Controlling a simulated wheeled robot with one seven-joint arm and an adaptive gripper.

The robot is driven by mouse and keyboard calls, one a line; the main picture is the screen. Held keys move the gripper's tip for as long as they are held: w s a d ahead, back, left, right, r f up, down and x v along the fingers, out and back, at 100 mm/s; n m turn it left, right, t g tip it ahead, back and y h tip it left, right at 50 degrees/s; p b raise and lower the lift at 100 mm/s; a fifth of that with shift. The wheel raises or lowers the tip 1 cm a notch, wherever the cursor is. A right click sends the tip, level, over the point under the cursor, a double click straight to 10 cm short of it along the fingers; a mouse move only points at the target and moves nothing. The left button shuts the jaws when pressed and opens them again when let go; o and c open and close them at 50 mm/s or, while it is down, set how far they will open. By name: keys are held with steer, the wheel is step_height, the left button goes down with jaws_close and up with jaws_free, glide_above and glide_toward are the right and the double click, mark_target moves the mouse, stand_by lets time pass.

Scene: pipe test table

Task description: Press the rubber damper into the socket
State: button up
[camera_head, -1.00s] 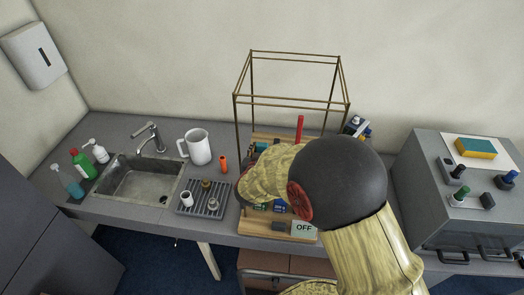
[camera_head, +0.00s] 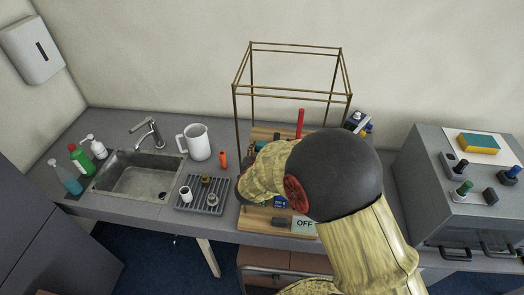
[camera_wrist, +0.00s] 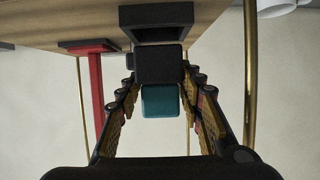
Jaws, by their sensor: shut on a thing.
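The rubber damper (camera_wrist: 159,63) shows in the wrist view as a dark block with a teal block (camera_wrist: 160,101) directly below it in the picture. My gripper (camera_wrist: 160,80) is shut on it, with one ribbed finger on each side. The socket (camera_wrist: 157,15) is a dark, flared holder on the wooden board (camera_wrist: 225,14), right above the dark block in the picture. The two nearly meet or touch; I cannot tell whether the damper is inside. In the head view my arm covers the gripper, damper and socket.
A thin brass frame (camera_head: 237,118) stands around the board. A red post (camera_head: 300,123) rises at the back; a red bar (camera_wrist: 97,95) shows beside my gripper. An OFF sign (camera_head: 304,225) is at the front. A drying rack (camera_head: 215,183) and white jug (camera_head: 197,143) stand left.

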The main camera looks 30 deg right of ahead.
steer(key=shift+f+b, duration=1.15)
steer(key=shift+f, duration=0.2)
steer(key=shift+s+f, duration=0.25)
steer(key=shift+f, duration=0.2)
steer(key=shift+s+f, duration=0.2)
steer(key=shift+f, duration=0.25)
stand_by(1.8)
steer(key=o, duration=1.1)
steer(key=shift+c, duration=0.2)
steer(key=o, duration=0.4)
steer(key=shift+w, duration=0.1)
steer(key=shift+f, duration=0.1)
steer(key=v, duration=0.4)
steer(key=r+v, duration=0.1)
steer(key=v, duration=0.7)
steer(key=shift+w+r, duration=0.3)
steer(key=shift+w, duration=0.15)
